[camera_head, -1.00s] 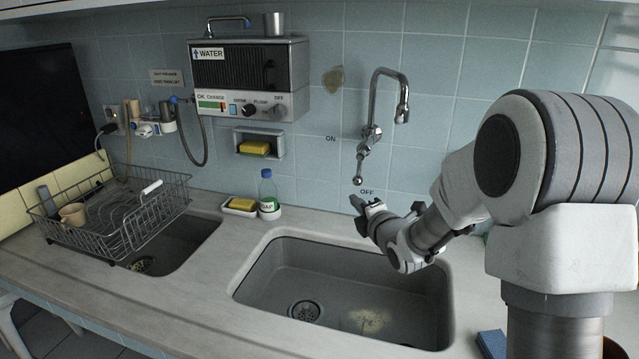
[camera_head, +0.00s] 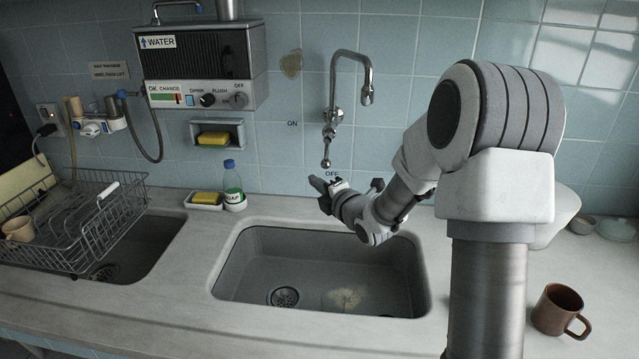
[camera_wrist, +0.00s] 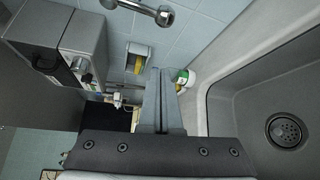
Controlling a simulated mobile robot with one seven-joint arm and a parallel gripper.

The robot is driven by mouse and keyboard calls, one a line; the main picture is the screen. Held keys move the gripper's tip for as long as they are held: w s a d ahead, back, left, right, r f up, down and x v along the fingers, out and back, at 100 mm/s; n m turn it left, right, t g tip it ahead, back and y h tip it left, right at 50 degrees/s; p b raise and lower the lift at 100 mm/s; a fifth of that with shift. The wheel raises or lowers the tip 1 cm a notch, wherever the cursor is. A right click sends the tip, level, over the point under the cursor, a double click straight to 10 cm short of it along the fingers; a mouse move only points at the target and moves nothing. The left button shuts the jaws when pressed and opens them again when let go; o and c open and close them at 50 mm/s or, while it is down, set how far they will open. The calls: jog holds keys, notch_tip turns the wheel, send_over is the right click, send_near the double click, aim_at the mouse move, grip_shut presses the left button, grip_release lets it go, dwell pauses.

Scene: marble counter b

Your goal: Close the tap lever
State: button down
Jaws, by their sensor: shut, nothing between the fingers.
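A chrome tap (camera_head: 350,70) with an arched spout is fixed to the tiled wall above the right sink. Its lever (camera_head: 326,152) hangs down with a slight lean left, its ball end just above the OFF label (camera_head: 331,174). The lever also shows at the top of the wrist view (camera_wrist: 150,11). My gripper (camera_head: 316,184) is shut and empty, just below and slightly left of the ball end in the head view. In the wrist view its fingers (camera_wrist: 160,75) lie together, with a visible gap to the lever. The exact depth between them is unclear.
The ON label (camera_head: 292,123) is left of the tap. A water heater (camera_head: 200,65), a sponge shelf (camera_head: 217,143) and a soap bottle (camera_head: 232,185) stand left. The sink (camera_head: 300,265) lies below my arm. A brown mug (camera_head: 556,308) is at right.

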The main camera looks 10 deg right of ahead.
aim_at(327, 151)
jog(key=w+d+p, duration=0.1)
jog(key=w+d, duration=0.1)
jog(key=w, duration=0.4)
dwell(0.6)
jog(key=shift+s+d+r+n+b, duration=0.1)
jog(key=shift+d+n+b, duration=0.2)
jog(key=shift+d+b, duration=0.4)
